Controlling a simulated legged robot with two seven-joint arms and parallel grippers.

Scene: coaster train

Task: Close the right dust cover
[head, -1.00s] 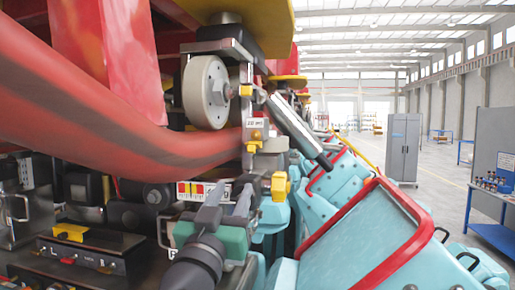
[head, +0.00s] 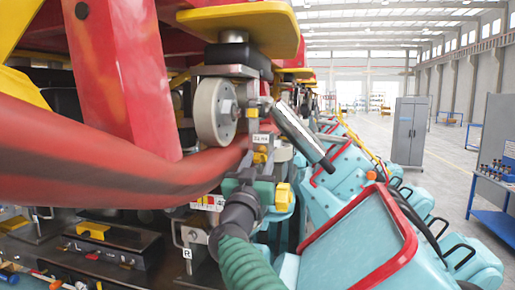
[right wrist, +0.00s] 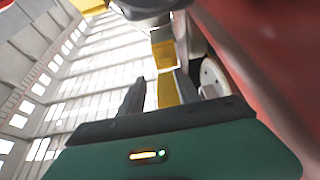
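My right gripper (head: 254,168) is at the middle of the head view, its teal body below a metal bracket with a yellow block (head: 260,157). Its two dark fingers point up and stand apart in the right wrist view (right wrist: 160,88), with yellow parts showing behind the gap and nothing visibly held. A small white tag marked R (head: 187,254) stands at lower left. I cannot tell for sure which part is the right dust cover. My left gripper is not in view.
A pale wheel (head: 215,111) hangs beside the bracket under a yellow plate (head: 243,20). A thick red rail (head: 120,165) crosses the left side. Teal seats with a red-rimmed edge (head: 402,255) fill the lower right.

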